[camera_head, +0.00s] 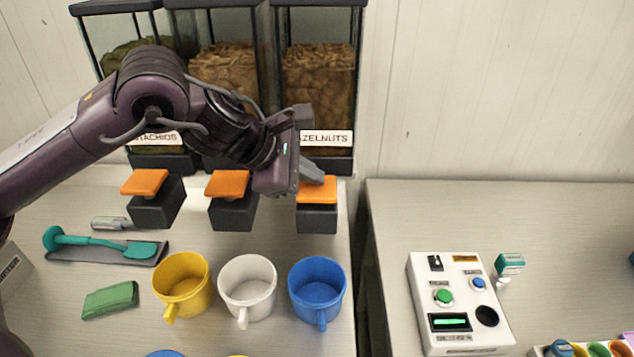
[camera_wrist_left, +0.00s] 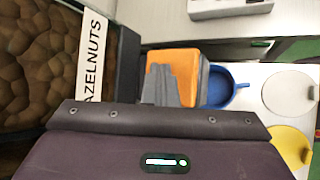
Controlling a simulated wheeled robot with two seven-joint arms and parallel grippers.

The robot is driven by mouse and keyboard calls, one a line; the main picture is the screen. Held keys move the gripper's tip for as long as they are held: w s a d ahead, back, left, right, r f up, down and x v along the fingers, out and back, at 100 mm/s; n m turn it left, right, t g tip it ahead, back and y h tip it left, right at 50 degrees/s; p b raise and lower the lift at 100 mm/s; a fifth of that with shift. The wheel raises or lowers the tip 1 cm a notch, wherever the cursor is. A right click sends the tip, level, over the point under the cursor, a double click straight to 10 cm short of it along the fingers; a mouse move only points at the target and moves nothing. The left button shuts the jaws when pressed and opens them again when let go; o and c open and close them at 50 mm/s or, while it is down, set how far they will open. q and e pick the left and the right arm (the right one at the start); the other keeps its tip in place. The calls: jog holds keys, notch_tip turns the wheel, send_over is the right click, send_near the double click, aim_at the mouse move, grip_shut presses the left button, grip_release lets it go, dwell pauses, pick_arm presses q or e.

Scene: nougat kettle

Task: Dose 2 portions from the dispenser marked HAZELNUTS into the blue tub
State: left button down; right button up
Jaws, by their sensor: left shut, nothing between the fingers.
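The HAZELNUTS dispenser (camera_head: 318,85) stands at the back, filled with brown nuts; my left arm covers the start of its label. Its orange lever (camera_head: 320,190) sits on a black block in front, and the lever also shows in the left wrist view (camera_wrist_left: 180,72). The blue tub (camera_head: 316,290) stands in front of that block, partly visible in the left wrist view (camera_wrist_left: 218,88). My left gripper (camera_head: 314,174) is shut and empty, its fingertips at the back of the orange lever; I cannot tell whether they touch. My right gripper is not in view.
A white tub (camera_head: 247,290) and a yellow tub (camera_head: 183,288) stand left of the blue one. Two more dispensers with orange levers (camera_head: 228,184) are to the left. A teal scoop and green block (camera_head: 110,299) lie at left. A white control box (camera_head: 460,303) stands right, across a gap.

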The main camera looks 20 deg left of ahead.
aim_at(311, 188)
pick_arm(q)
jog(key=shift+f+b, duration=0.35)
jog(key=shift+f, duration=0.15)
dwell(0.4)
jog(key=shift+r+p, duration=0.95)
jog(key=shift+r, duration=0.5)
notch_tip(311, 188, up, 5)
jog(key=p, duration=0.3)
dwell(2.4)
